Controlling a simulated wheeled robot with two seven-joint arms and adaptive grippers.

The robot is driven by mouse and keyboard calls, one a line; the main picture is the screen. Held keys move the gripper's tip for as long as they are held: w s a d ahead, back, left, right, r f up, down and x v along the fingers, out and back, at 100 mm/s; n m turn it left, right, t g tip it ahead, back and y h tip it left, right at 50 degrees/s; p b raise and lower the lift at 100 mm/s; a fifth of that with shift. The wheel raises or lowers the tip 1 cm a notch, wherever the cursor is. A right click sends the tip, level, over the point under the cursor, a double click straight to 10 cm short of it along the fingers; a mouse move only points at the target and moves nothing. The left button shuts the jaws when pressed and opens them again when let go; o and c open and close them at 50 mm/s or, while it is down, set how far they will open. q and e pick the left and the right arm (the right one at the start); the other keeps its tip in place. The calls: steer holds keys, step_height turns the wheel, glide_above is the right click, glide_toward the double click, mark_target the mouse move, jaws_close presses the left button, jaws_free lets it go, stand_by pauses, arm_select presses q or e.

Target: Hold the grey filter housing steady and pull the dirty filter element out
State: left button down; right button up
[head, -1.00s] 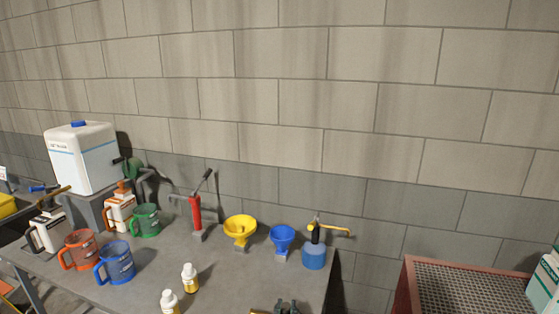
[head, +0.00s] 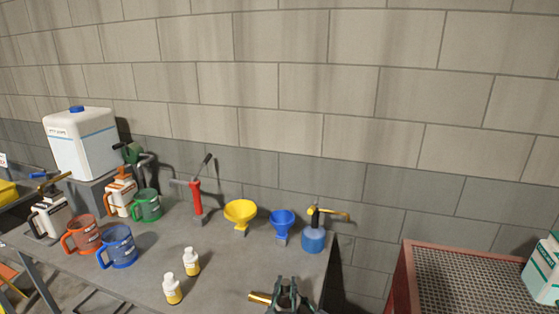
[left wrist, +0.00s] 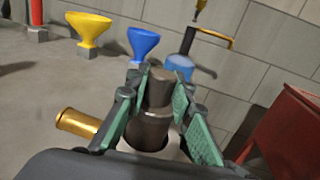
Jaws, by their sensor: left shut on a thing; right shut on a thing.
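My left gripper (head: 288,285) is at the bottom edge of the head view, over the front of the bench. In the left wrist view its green-padded fingers (left wrist: 160,84) stand on both sides of a dark grey, stepped metal cylinder (left wrist: 152,116), which looks like the filter housing. The gripper is shut on it. A pale round surface shows beneath the cylinder, partly hidden by the gripper. I cannot make out the dirty filter element. My right gripper cannot be made out in either view.
A brass cylinder (left wrist: 78,124) lies left of the gripper. Behind stand a yellow funnel (head: 240,212), a blue funnel (head: 282,222) and a blue pump can (head: 313,240). Two small bottles (head: 173,289) (head: 191,262) stand left. A red-framed grated stand (head: 408,275) is right.

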arm_select(q)
steer(key=shift+r, duration=0.75)
arm_select(e)
steer(key=shift+f, duration=0.1)
arm_select(q)
steer(key=shift+r, duration=3.65)
arm_select(e)
steer(key=o, duration=2.1)
steer(key=shift+o, duration=0.2)
